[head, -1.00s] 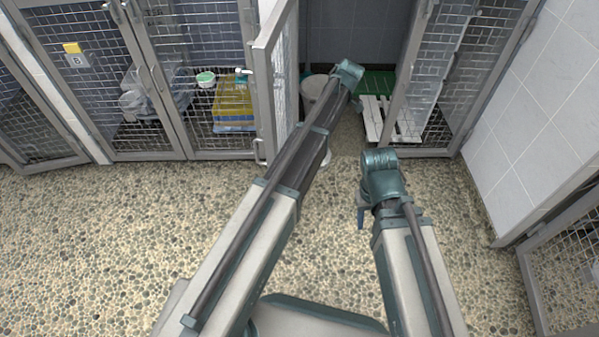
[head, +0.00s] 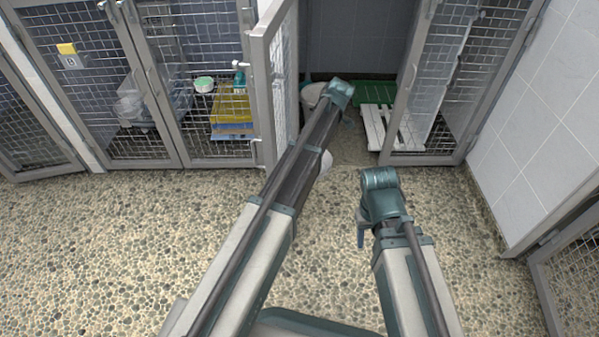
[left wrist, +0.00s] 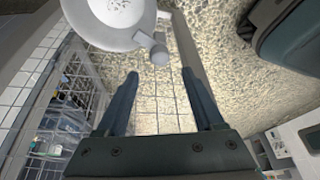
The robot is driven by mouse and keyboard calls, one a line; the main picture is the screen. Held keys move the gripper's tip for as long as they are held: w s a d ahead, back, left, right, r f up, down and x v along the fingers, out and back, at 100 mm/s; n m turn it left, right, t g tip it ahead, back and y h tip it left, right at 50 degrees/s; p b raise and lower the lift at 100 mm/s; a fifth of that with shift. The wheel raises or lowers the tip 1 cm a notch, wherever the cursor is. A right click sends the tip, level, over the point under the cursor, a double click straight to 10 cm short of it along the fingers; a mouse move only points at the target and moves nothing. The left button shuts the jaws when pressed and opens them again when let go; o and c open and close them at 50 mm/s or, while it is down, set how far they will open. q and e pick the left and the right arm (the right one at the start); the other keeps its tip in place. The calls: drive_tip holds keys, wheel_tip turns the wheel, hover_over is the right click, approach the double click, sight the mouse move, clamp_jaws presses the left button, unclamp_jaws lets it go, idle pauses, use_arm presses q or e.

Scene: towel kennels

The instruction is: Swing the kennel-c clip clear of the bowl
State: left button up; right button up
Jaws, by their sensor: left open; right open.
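In the left wrist view a white-grey bowl (left wrist: 105,22) is at the top, with a pale clip ending in a round knob (left wrist: 158,53) on its near rim. My left gripper (left wrist: 162,88) is open, its two fingers apart and pointing toward the knob, with nothing between them. In the head view my left arm reaches to the open kennel doorway, and its wrist hides its fingers. A pale round vessel (head: 311,94) shows partly behind that wrist. My right gripper (head: 361,234) is open, pointing down over the pebbled floor, mostly hidden by its wrist.
An open mesh door (head: 277,85) stands just left of my left arm. A white slatted rack (head: 392,130) and a green mat (head: 375,92) lie inside the kennel. Closed kennels at left hold a yellow towel (head: 232,108) and a green-topped tub (head: 204,84). Pebbled floor is clear in front.

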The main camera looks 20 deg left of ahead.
use_arm(q)
drive_tip(key=b+x, duration=0.5)
drive_tip(key=x, duration=0.2)
drive_tip(key=shift+f+b, duration=0.2)
drive_tip(key=shift+b, duration=0.15)
drive_tip(key=shift+r, duration=0.1)
clamp_jaws()
